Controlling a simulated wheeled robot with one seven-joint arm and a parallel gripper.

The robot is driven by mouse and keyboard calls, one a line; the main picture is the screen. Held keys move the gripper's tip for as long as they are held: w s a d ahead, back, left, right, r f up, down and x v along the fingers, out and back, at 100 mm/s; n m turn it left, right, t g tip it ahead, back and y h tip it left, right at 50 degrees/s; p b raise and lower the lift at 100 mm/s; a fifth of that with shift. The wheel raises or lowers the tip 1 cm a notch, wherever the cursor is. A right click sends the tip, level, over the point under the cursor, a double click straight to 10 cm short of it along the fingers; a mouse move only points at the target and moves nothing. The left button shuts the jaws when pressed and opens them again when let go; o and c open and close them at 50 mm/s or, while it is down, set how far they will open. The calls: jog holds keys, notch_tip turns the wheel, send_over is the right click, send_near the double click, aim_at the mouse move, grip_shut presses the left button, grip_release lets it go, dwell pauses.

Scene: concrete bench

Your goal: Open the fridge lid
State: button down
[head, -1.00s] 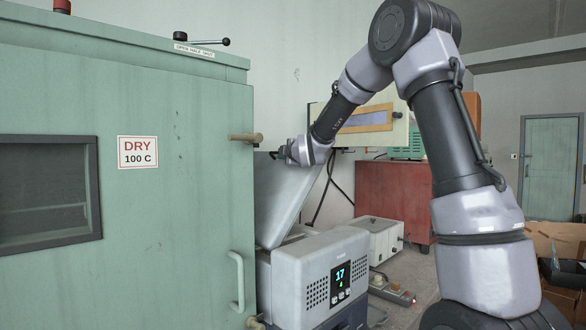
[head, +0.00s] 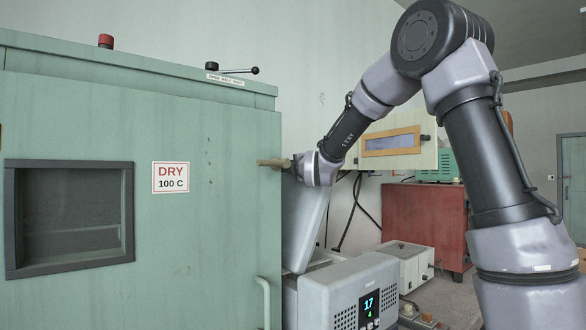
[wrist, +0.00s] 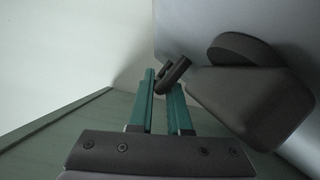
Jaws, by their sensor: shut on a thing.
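The small grey fridge (head: 345,285) stands right of the green oven cabinet, with a lit display reading 17. Its lid (head: 306,225) is raised and leans steeply, partly hidden behind the cabinet. My gripper (head: 297,168) is at the lid's upper edge, beside the cabinet's wooden knob; its fingertips are largely hidden there. In the wrist view the teal fingers of my gripper (wrist: 164,98) close on a dark handle (wrist: 174,74). The pale lid surface (wrist: 205,28) fills the upper right.
The green cabinet (head: 215,130) with its knob (head: 272,163) and handle (head: 265,300) is close on the left of my gripper. A white box (head: 405,265) and red cabinet (head: 425,220) stand behind at right. Cables hang behind the lid.

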jog(key=c, duration=0.9)
grip_release()
jog(key=v, duration=1)
jog(key=shift+s+d, duration=0.15)
jog(key=shift+s, duration=0.25)
